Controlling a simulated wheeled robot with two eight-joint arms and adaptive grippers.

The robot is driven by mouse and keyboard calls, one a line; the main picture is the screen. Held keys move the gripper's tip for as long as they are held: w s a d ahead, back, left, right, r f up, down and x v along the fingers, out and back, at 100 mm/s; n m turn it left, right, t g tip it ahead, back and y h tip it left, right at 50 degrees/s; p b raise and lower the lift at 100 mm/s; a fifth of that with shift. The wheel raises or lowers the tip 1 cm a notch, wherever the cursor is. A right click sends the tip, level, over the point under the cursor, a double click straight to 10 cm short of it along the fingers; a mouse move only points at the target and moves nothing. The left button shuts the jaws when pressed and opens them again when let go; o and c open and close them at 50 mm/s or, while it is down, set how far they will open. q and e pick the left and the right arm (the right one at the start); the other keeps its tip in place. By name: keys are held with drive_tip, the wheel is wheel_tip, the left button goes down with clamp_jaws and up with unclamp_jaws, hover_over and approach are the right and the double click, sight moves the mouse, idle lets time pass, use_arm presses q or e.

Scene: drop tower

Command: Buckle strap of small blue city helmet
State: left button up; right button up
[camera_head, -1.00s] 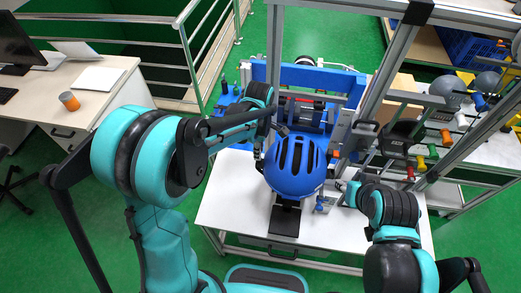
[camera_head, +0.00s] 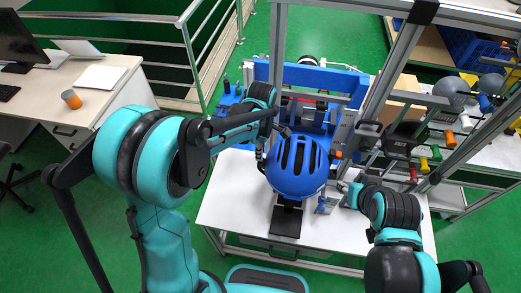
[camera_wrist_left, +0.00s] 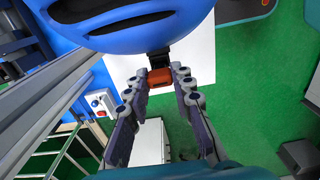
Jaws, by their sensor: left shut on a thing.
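The blue helmet (camera_head: 296,168) with dark vents sits upright on a dark stand above the white table, in the middle of the head view. In the left wrist view, its rounded blue shell (camera_wrist_left: 150,35) fills the top. My left gripper (camera_head: 262,156) is at the left side of the helmet. In the left wrist view, its fingertips (camera_wrist_left: 160,77) are shut on a small orange-red buckle piece (camera_wrist_left: 160,79), just below a short black strap (camera_wrist_left: 159,58). My right gripper (camera_head: 344,187) is to the right of the helmet, apart from it; its fingers are too small to read.
The white table (camera_head: 235,205) has free room left of and in front of the helmet. Metal frame posts (camera_head: 376,95) and blue tower parts (camera_head: 310,75) stand close behind it. Several colour-handled tools (camera_head: 435,150) are at the right. A desk (camera_head: 110,90) is at the far left.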

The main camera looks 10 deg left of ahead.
use_arm(q)
drive_tip(key=shift+f, duration=0.1)
drive_tip(key=shift+f+b, duration=1.15)
drive_tip(key=shift+f, duration=0.15)
drive_tip(key=shift+f, duration=0.2)
drive_tip(key=o, duration=0.8)
drive_tip(key=shift+o, duration=0.2)
drive_tip(key=shift+r, duration=0.1)
wheel_tip(320, 180, up, 12)
drive_tip(key=shift+f, duration=0.1)
